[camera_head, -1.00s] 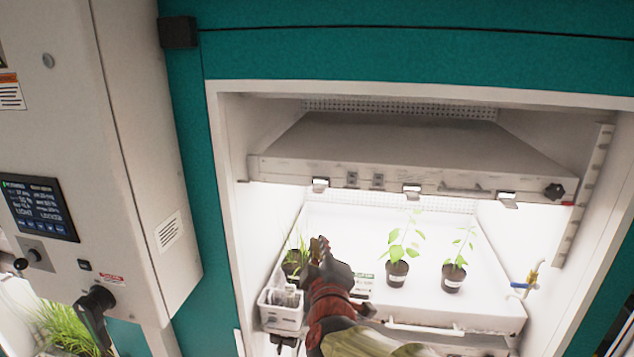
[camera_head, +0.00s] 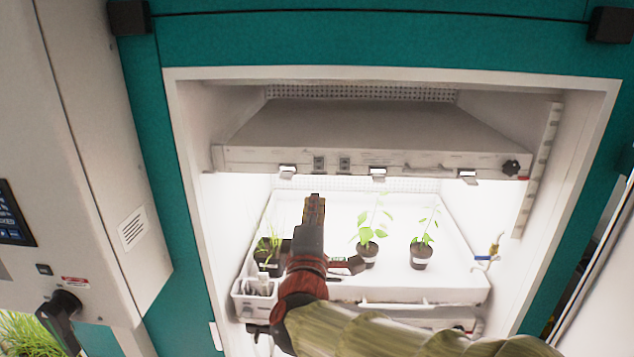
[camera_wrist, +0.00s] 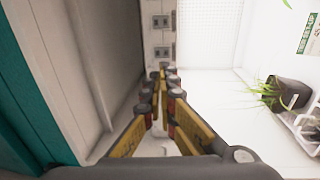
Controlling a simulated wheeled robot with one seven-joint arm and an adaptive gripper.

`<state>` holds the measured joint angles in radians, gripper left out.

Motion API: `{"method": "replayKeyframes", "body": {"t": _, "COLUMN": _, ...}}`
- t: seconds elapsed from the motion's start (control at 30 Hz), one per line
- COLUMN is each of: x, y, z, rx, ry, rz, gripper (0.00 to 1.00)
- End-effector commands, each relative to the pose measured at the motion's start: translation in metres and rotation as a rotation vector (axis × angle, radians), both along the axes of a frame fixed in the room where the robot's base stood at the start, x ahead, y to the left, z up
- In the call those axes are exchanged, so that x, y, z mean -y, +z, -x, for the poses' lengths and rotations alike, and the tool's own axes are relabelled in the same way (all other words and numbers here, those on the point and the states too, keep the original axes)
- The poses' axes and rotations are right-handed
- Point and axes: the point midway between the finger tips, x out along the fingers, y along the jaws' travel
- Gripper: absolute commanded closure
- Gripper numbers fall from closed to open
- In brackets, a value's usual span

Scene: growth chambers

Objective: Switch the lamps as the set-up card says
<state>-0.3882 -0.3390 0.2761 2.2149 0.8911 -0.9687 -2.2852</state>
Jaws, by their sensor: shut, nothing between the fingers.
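The lamp hood (camera_head: 410,162) hangs across the top of the lit chamber. Two small grey switches, left (camera_head: 319,163) and right (camera_head: 345,164), sit on its front rail. They also show in the wrist view, one (camera_wrist: 161,21) above the other (camera_wrist: 161,51); their positions are too small to read. My gripper (camera_head: 314,199) is shut and empty, pointing up just below the switches in the head view. In the wrist view its fingertips (camera_wrist: 163,74) appear near the lower switch, with contact unclear. The set-up card (camera_wrist: 308,35) is partly visible at the right edge, its text unreadable.
A black knob (camera_head: 511,168) is at the rail's right end. Potted plants (camera_head: 368,254) (camera_head: 420,254) stand on the white tray (camera_head: 400,289). A grassy pot (camera_wrist: 290,92) and a white caddy (camera_head: 254,303) are at left. Chamber side walls bound the opening.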

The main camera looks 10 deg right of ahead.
Motion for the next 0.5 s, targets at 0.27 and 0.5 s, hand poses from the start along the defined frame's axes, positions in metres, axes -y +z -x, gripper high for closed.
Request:
{"method": "replayKeyframes", "body": {"t": 0.27, "x": 0.015, "y": 0.006, "z": -0.042, "rx": -0.001, "ry": -0.004, "rz": 0.001, "gripper": 1.0}}
{"method": "replayKeyframes", "body": {"t": 0.5, "x": 0.029, "y": 0.012, "z": -0.086, "rx": -0.001, "ry": -0.003, "rz": 0.001, "gripper": 1.0}}
